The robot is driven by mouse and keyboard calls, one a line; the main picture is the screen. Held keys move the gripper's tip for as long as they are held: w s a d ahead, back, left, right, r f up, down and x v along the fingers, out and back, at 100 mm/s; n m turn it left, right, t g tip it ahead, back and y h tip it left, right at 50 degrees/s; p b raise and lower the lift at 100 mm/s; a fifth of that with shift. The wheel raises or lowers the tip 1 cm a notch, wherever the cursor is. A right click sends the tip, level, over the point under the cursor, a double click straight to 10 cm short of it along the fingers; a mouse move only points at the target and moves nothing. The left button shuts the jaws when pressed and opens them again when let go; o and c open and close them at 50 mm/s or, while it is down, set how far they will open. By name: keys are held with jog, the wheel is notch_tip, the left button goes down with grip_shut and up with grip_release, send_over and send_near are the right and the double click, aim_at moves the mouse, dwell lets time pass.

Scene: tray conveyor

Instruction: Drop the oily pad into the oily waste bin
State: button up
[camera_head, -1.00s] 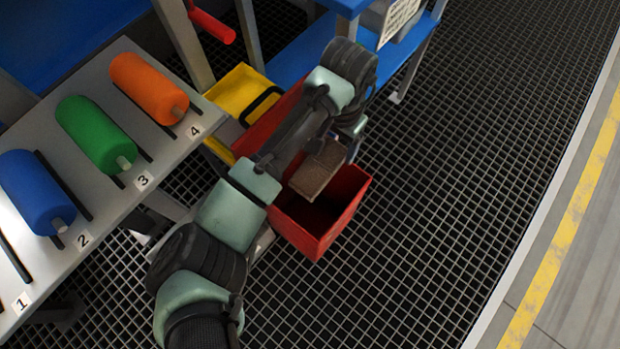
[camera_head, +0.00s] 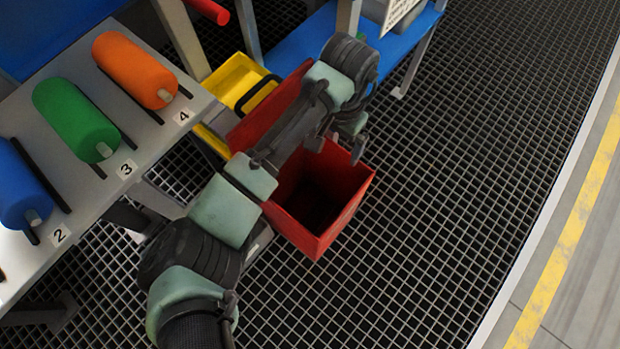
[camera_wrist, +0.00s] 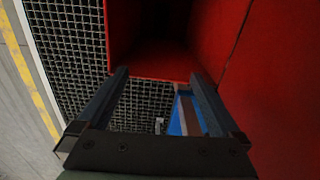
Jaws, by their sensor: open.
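The red oily waste bin (camera_head: 343,218) stands on the grating with its red lid (camera_head: 272,104) raised. My gripper (camera_head: 337,147) is over the bin's far side, open, with nothing between its fingers. In the wrist view, the open gripper (camera_wrist: 158,76) has its fingertips beside the red bin wall (camera_wrist: 155,62) and the dark opening above it. The brown oily pad is not visible in either current view. The bin's inside is too dark to show its contents.
A sloped rack with blue (camera_head: 25,185), green (camera_head: 75,120) and orange (camera_head: 133,70) rollers stands at left. A yellow container (camera_head: 238,82) and blue shelf (camera_head: 305,45) are behind the bin. Open grating (camera_head: 450,190) lies at right.

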notch_tip(320, 180, up, 13)
jog(key=p, duration=0.5)
jog(key=shift+p, duration=0.4)
jog(key=shift+s+f, duration=0.1)
